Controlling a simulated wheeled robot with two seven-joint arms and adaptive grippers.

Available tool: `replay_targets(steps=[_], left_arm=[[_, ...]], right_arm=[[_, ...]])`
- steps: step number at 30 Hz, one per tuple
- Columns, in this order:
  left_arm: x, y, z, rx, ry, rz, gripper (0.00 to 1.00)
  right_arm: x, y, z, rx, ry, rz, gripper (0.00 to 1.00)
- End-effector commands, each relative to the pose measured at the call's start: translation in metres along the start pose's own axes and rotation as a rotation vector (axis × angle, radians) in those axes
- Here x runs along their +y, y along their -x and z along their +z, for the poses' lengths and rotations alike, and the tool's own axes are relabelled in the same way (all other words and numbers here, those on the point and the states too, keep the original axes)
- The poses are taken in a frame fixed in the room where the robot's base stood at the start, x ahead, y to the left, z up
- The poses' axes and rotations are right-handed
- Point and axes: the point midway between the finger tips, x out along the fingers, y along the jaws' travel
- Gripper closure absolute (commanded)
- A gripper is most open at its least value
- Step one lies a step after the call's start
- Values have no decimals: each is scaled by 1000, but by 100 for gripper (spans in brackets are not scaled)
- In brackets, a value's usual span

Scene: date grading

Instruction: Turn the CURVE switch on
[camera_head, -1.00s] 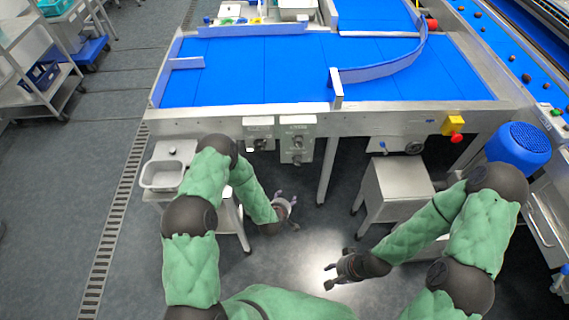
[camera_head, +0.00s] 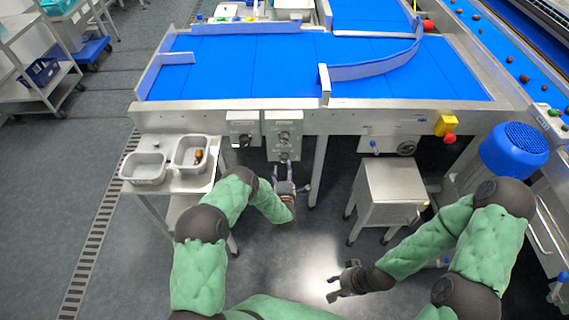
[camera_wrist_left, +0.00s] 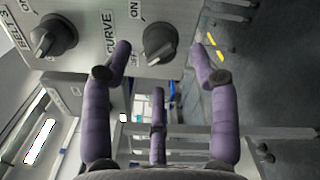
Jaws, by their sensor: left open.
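The CURVE switch (camera_wrist_left: 160,42) is a dark rotary knob on a grey panel, with ON and OFF labels beside it in the left wrist view. Its ridge slants, with a pale mark nearer the OFF side. My left gripper (camera_wrist_left: 160,62) is open, its purple fingers spread on either side of the knob, apparently not gripping it. In the head view my left gripper (camera_head: 284,172) is just below the panel (camera_head: 270,130) and its lower knob. My right gripper (camera_head: 335,287) is open and empty, low over the floor.
A second knob (camera_wrist_left: 55,35) with a partly cut-off BELT label is on the same panel. A side table (camera_head: 200,184) with two metal trays stands left of my left arm. A steel cabinet (camera_head: 391,185) stands right of the panel. The blue conveyor (camera_head: 250,70) lies above.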

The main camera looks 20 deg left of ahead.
Motion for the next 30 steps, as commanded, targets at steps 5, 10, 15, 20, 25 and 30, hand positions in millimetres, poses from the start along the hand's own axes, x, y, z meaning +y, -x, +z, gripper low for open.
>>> replay_targets(steps=[5, 10, 15, 20, 25, 30], left_arm=[[-1, -28, -1, -1, 0, 2, 40], [-2, -43, -1, 0, 0, -1, 40], [0, -49, 0, 0, -1, -1, 40], [0, -49, 0, 0, -1, -1, 40], [0, -49, 0, 0, -1, -1, 74], [0, -48, 0, -1, -1, -2, 96]], right_arm=[[4, -10, 0, 0, 0, 0, 60], [5, -14, -1, 0, 0, 0, 60], [5, -14, -1, 0, 0, 0, 60], [5, -14, -1, 0, 0, 0, 60], [5, -14, -1, 0, 0, 0, 60], [5, -14, -1, 0, 0, 0, 60]])
